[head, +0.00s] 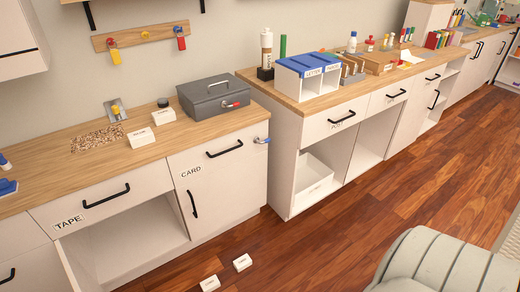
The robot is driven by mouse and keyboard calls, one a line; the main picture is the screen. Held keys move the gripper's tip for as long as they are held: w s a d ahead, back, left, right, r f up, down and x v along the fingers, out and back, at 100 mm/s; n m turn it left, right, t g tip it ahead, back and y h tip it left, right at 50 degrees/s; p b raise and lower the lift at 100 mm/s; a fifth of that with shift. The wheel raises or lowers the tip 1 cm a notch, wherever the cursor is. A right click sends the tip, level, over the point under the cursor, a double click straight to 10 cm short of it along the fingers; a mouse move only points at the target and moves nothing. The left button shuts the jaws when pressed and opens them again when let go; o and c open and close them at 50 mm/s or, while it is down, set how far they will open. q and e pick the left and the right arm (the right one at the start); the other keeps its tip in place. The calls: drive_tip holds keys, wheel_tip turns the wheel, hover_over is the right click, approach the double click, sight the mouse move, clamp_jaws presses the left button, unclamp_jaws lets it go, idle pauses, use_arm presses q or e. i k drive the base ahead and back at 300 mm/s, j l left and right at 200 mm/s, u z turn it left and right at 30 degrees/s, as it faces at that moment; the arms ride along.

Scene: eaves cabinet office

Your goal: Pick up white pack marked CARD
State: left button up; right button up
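Several small white packs show in the head view. One white pack (142,138) lies on the left wooden counter, and another white pack (163,117) is just behind it to the right. Two more are on the floor in front of the cabinets: a white pack (242,262) and a white pack (210,283) at the bottom edge. Each has small dark print too small to read, so I cannot tell which is marked CARD. A closed cabinet door marked CARD (215,185) is below the counter. Neither of my grippers is in view.
A grey cash box (213,97) stands right of the counter packs. Keys (262,140) hang at the CARD door's upper right. An open compartment is beneath the TAPE drawer (95,203). A pale ribbed shape (430,262) fills the lower right. The wooden floor (330,240) between is clear.

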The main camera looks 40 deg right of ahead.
sight(242, 263)
drive_tip(key=z, duration=1.05)
